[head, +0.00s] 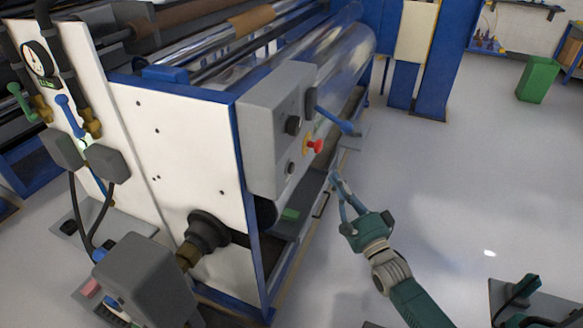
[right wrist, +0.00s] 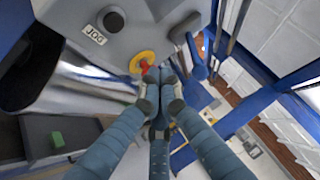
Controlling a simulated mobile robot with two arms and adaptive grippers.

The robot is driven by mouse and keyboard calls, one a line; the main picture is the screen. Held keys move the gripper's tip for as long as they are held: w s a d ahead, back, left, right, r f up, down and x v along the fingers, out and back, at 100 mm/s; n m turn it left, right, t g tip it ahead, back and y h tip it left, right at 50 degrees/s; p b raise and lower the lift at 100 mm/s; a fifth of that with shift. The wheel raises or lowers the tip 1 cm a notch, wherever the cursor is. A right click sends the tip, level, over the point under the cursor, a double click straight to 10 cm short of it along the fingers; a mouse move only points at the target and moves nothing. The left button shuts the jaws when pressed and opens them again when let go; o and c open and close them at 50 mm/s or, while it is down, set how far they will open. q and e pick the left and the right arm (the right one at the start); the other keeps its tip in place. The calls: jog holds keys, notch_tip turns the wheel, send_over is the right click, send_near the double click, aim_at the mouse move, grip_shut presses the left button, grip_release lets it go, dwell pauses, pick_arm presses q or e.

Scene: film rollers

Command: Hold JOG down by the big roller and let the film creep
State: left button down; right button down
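The grey control box (head: 268,130) is on the machine's near corner, by the big film-covered roller (head: 345,62). The black JOG button (head: 291,167) sits low on its face. In the right wrist view, the JOG button (right wrist: 111,18) has its white label beside it. My right gripper (head: 337,182) is in front of the box, empty, apart from JOG. Its fingertips are together and look closest to the red stop button (right wrist: 142,63). My left gripper is not in view.
A blue lever (head: 335,120) sticks out from the box just above my right gripper. A tray with a green piece (head: 290,214) lies under the box. A green bin (head: 537,80) stands far right. The floor right of the machine is mostly clear.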

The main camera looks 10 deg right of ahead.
aim_at(292, 168)
jog(key=w+a+b, duration=0.2)
jog(key=w+a, duration=0.3)
jog(key=a, duration=0.2)
jog(key=shift+a, duration=0.2)
dwell(0.4)
dwell(1.3)
jog(key=shift+w+a, duration=0.25)
jog(key=shift+a, duration=0.1)
jog(key=shift+w+a+b, duration=0.2)
jog(key=shift+a+b, duration=0.15)
dwell(2.8)
jog(key=shift+d, duration=0.1)
dwell(0.7)
jog(key=shift+s+d, duration=0.5)
jog(key=shift+d, duration=0.1)
